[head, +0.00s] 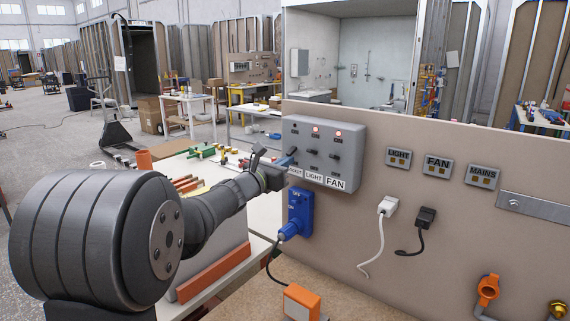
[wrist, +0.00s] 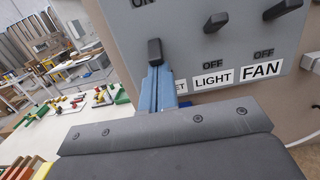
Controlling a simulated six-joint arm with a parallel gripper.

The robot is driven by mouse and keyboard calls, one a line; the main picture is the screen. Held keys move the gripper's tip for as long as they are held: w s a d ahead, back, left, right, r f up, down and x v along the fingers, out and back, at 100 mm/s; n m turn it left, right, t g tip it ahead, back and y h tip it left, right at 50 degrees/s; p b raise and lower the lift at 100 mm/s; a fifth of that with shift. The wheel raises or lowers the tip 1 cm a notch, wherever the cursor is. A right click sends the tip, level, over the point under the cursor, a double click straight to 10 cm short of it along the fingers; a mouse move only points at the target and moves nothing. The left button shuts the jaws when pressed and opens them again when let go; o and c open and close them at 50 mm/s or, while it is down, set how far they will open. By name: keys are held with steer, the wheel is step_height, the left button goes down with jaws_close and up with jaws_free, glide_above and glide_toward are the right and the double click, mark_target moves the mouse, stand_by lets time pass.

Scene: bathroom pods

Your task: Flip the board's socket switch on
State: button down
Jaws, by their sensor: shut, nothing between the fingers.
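The grey switch board (head: 343,138) is on the beige panel, with three black levers over labels. The socket label is partly hidden by my gripper; LIGHT and FAN read clearly. The socket lever (wrist: 155,52) is the leftmost one. My gripper (wrist: 157,72) is shut and empty, its blue fingertips just below and close against that lever; I cannot tell if they touch. In the head view my gripper (head: 287,159) reaches the board's lower left.
A blue socket with a plug (head: 297,216) is below the board. Labelled plates (head: 437,167) and white (head: 388,206) and black (head: 426,216) plugs with cords are to the right. An orange-topped box (head: 301,301) sits below. A cluttered white table (head: 180,146) stands behind my arm.

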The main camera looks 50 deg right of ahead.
steer(key=shift+a+r, duration=0.1)
steer(key=shift+r, duration=0.05)
steer(key=shift+a+r, duration=0.25)
steer(key=shift+r, duration=0.35)
steer(key=shift+a, duration=0.1)
steer(key=a+r, duration=0.7)
